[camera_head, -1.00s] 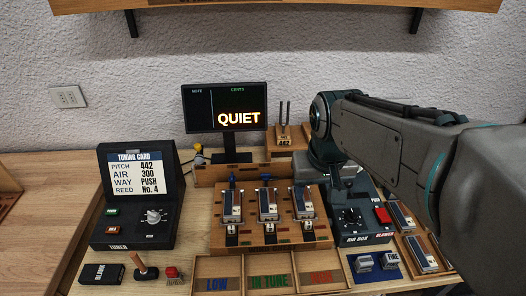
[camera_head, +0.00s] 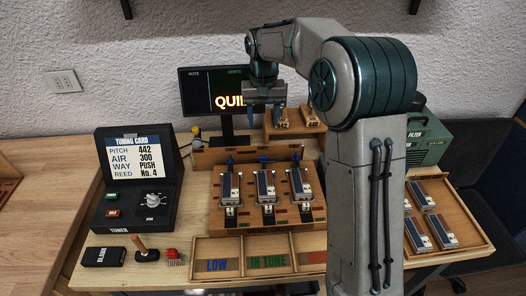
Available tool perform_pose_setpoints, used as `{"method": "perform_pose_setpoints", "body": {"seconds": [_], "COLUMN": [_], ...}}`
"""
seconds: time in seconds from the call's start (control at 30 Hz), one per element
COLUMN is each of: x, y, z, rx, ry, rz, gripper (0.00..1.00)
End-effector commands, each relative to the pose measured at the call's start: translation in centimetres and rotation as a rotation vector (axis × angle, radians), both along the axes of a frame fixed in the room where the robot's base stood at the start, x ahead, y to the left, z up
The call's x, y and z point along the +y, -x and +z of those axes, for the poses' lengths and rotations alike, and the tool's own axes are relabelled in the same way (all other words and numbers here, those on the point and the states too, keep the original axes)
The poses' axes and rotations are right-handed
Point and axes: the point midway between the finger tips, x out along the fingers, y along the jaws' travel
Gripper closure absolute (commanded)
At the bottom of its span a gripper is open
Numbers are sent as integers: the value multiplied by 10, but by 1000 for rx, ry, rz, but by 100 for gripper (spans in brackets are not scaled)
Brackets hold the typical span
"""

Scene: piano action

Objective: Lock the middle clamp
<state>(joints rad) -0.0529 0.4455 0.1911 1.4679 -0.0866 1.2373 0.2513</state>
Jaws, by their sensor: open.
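The middle clamp (camera_head: 265,187) is one of three alike on the wooden clamp block (camera_head: 284,217). It holds a reed plate, and a blue lever (camera_head: 264,160) stands behind it. The left clamp (camera_head: 230,187) and right clamp (camera_head: 299,187) flank it, each also with a reed plate. I cannot tell from here which clamps are locked. My gripper (camera_head: 263,113) is open and empty. It points down in front of the monitor, above and behind the middle clamp, apart from it.
The monitor (camera_head: 190,110) stands behind the block, partly covered by my gripper. The tuner box (camera_head: 128,217) is at the left. Sorting trays (camera_head: 240,243) lie in front. A tray of reed plates (camera_head: 468,236) and a green box (camera_head: 431,148) are at the right. My arm hides the air box area.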

Motion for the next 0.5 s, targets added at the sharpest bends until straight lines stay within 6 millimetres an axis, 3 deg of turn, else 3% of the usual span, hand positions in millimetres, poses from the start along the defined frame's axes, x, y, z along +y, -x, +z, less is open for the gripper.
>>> {"method": "perform_pose_setpoints", "body": {"seconds": [0.17, 0.5], "x": [0, 0], "y": [1, 2], "z": [-24, -95], "rx": [3, 5], "ry": [1, 1], "rz": [0, 2], "gripper": [47, 47]}}
